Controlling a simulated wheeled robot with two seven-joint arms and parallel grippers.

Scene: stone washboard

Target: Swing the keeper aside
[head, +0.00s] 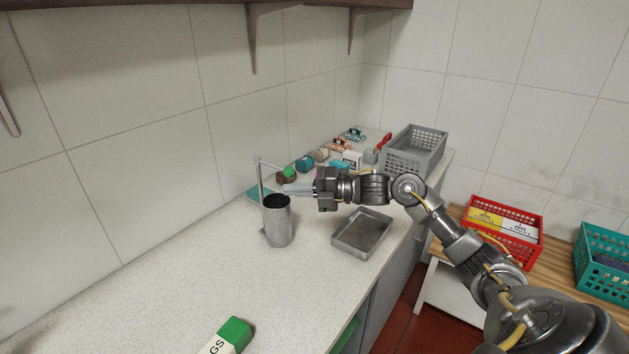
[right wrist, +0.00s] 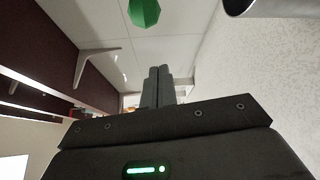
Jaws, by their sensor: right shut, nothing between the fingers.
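A grey metal canister (head: 278,222) with a dark open top stands on the counter. A thin upright post (head: 260,178) rises beside it, with a slim bar (head: 270,165) running right from its top; this looks like the keeper. A green faceted knob (head: 289,171) shows near the bar's right end; the join is unclear. The knob also shows at the top of the right wrist view (right wrist: 144,12), apart from the fingers. My right gripper (head: 287,188) is shut and empty, pointing left just below the knob and above the canister's rim. My left gripper is out of view.
A shallow metal tray (head: 338,243) lies right of the canister. Several small items and a grey basket (head: 440,150) stand at the back. A green-and-white box (head: 233,333) lies in front. Red (head: 525,254) and teal (head: 587,281) crates sit on the right. The left counter is clear.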

